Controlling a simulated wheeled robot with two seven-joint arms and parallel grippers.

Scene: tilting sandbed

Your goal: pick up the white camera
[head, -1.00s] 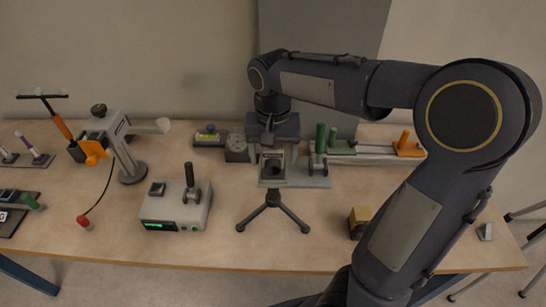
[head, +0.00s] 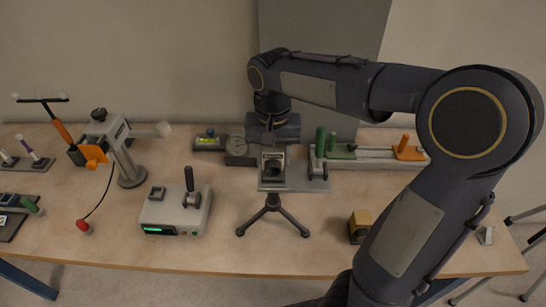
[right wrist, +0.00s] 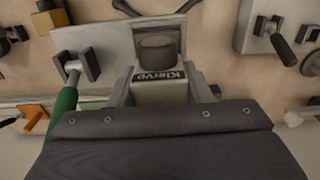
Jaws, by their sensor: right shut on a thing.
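The white camera (head: 266,156) is a small pale box with a dark round lens, at the middle of the bench, above a black tripod (head: 272,201). In the right wrist view its face marked "Klervo" (right wrist: 160,89) and its dark lens barrel (right wrist: 158,48) show. My right gripper (head: 272,143) comes down on it from behind and above. In the right wrist view its two fingers (right wrist: 162,92) are on either side of the camera, shut on it. Whether the camera is clear of the plate below it, I cannot tell. My left gripper is not in view.
A grey plate (head: 300,184) with a clamp lever lies close around the camera. A white box with a green display (head: 176,215) stands to the left, a yellow block (head: 360,225) to the right. A rail with green and orange parts (head: 375,151) lies behind right.

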